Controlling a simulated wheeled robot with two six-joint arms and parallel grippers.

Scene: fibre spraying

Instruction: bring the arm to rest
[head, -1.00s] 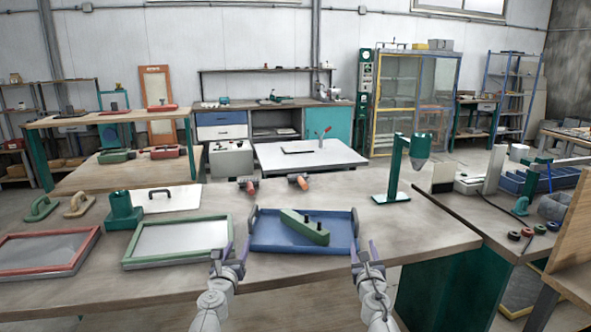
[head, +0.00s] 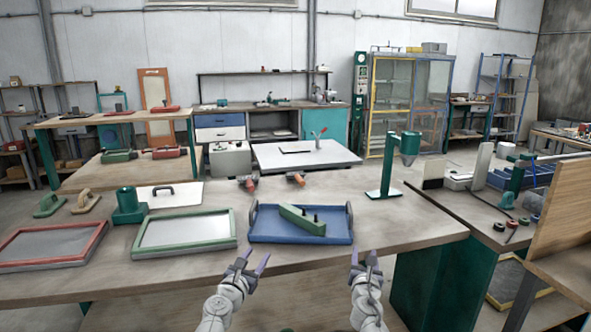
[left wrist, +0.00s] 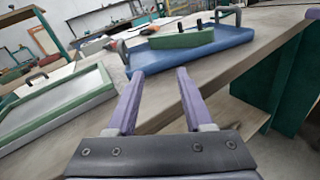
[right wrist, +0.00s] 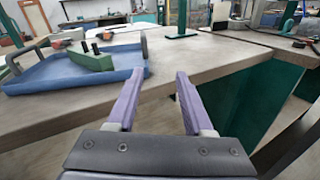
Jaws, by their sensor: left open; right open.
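My left gripper (head: 250,266) is open and empty, in front of the table's near edge, below the blue tray. Its two purple fingers show apart in the left wrist view (left wrist: 160,88). My right gripper (head: 365,258) is also open and empty, at the front edge to the right of the tray's near corner. Its spread fingers show in the right wrist view (right wrist: 159,88). The blue tray (head: 275,238) lies flat on the table with a green block-shaped tool (head: 302,220) in it. Neither gripper touches the tray.
A green-framed screen (head: 184,246) and a red-framed screen (head: 50,262) lie left of the tray. A green stand (head: 387,193) rises at the table's right. A wooden panel (head: 568,205) stands at the far right. The wooden tabletop (head: 420,225) right of the tray is clear.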

